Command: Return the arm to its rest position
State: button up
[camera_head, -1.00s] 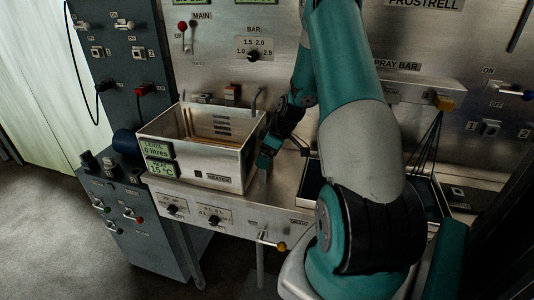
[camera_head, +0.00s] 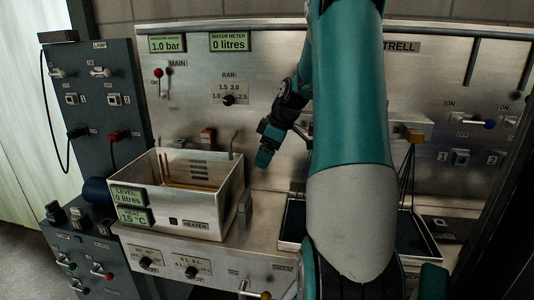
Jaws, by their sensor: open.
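My teal and grey arm rises through the right middle of the head view, and its far end bends down to the left. My gripper (camera_head: 263,158) hangs in the air just right of the metal heater box's upper right edge, in front of the steel panel. It looks small and dark here, with a teal tip pointing down-left. The jaws are open, and nothing shows between them. The heater box (camera_head: 200,213) stands on the steel counter, with displays reading 0 litres and 15 °C.
The steel back panel (camera_head: 280,60) carries gauges, a red MAIN lever (camera_head: 158,80) and a BAR dial (camera_head: 229,99). A dark shallow tray (camera_head: 292,228) lies right of the box, partly behind my arm. A grey switch cabinet (camera_head: 95,105) stands at left.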

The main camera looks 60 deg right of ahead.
jog(key=shift+s+r, duration=0.1)
jog(key=shift+r, duration=0.25)
dwell(0.4)
jog(key=w+a+r+n+g+y, duration=0.1)
jog(key=w+a+r, duration=0.1)
jog(key=a, duration=1)
jog(key=w+a+r+y, duration=0.1)
jog(key=a, duration=1)
jog(key=s+a+n+g, duration=0.1)
jog(key=s+a+g, duration=0.2)
jog(key=s+a, duration=1.4)
jog(key=a, duration=0.4)
jog(key=shift+r, duration=0.2)
jog(key=shift+a, duration=0.15)
